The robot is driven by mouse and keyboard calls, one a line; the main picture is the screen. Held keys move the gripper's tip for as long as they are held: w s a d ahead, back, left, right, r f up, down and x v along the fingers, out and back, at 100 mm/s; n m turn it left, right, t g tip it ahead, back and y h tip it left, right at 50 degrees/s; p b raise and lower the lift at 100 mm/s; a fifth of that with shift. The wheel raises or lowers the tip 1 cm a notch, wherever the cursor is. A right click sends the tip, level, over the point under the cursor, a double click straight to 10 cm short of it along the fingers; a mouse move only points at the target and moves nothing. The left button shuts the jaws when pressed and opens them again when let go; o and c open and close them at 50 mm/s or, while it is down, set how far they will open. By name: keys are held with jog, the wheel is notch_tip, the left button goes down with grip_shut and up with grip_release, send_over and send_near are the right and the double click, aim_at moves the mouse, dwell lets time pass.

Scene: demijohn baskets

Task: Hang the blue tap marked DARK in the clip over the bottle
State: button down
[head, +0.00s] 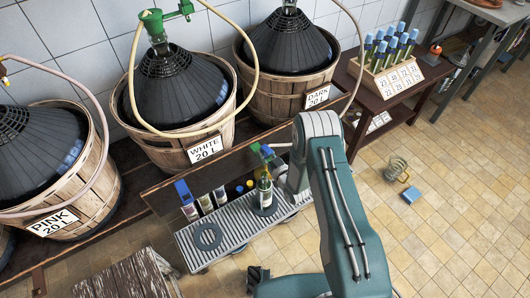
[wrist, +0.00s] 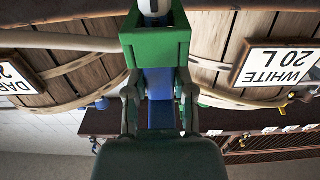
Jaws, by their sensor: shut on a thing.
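My gripper (wrist: 160,112) is shut on the blue tap (wrist: 160,84), which shows between its two fingers in the wrist view. A green block (wrist: 155,45) is directly beyond the tap. I cannot tell whether the block is part of the tap or the clip. In the head view, green and blue parts (head: 262,152) show at my gripper, above a bottle (head: 264,190) on the metal drip tray (head: 232,225). The bottle is upright. My arm hides part of this spot, and the DARK mark on the tap cannot be read.
Baskets labelled PINK (head: 82,195), WHITE (head: 190,148) and DARK (head: 300,98) hold dark demijohns along the wall. Pale hoses (head: 257,70) loop in front. A blue-topped piece (head: 184,190) stands at the tray's left. A mug (head: 396,168) and blue block (head: 411,195) lie on the floor.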

jog(key=shift+r, duration=0.4)
dwell(0.4)
jog(key=shift+r, duration=4.4)
jog(key=s+d+r+m+t+h, duration=0.1)
jog(key=s+d+r+m+h, duration=0.1)
jog(key=d+h, duration=0.3)
jog(key=s+d+r+m+t+h, duration=0.2)
jog(key=s+d+m+h, duration=0.2)
jog(key=d, duration=0.7)
jog(key=shift+s+d+m+h, duration=0.4)
jog(key=shift+s+h, duration=0.1)
jog(key=shift+s, duration=0.1)
